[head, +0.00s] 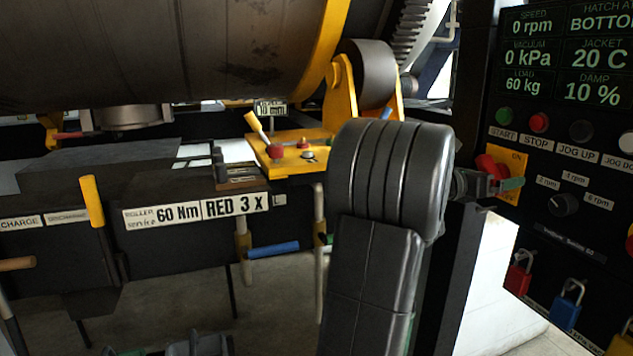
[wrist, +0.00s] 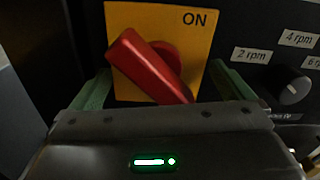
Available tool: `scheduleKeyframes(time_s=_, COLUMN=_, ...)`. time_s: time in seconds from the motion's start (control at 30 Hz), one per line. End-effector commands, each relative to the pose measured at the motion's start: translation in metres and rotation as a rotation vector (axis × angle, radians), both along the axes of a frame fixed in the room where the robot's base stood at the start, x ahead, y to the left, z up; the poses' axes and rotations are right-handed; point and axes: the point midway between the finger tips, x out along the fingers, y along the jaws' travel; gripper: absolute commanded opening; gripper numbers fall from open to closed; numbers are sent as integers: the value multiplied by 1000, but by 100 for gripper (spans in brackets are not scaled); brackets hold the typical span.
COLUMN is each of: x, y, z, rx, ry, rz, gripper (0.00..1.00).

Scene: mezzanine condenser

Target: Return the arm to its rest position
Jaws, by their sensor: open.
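My arm rises in the middle of the head view and bends toward the control panel at right. My gripper (head: 514,184) is at the red rotary switch (head: 490,168) on its yellow plate. In the wrist view my gripper (wrist: 158,78) is open, with one green finger on each side of the red switch handle (wrist: 150,66). The handle is tilted, its upper end to the left, on the yellow plate (wrist: 187,20) marked ON. I cannot tell whether a finger touches the handle.
The control panel (head: 550,130) has displays, buttons, a black speed knob (head: 563,204) and red (head: 518,278) and blue (head: 566,310) padlocks. A large drum (head: 200,50) and a roller (head: 368,72) stand behind. A dark bench with a yellow-handled lever (head: 92,201) is at left.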

Motion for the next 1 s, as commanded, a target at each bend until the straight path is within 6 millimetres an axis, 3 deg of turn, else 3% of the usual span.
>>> scheduleKeyframes(time_s=1.0, x=-2, y=-1, z=5, rx=-181, ry=507, rz=1, gripper=100)
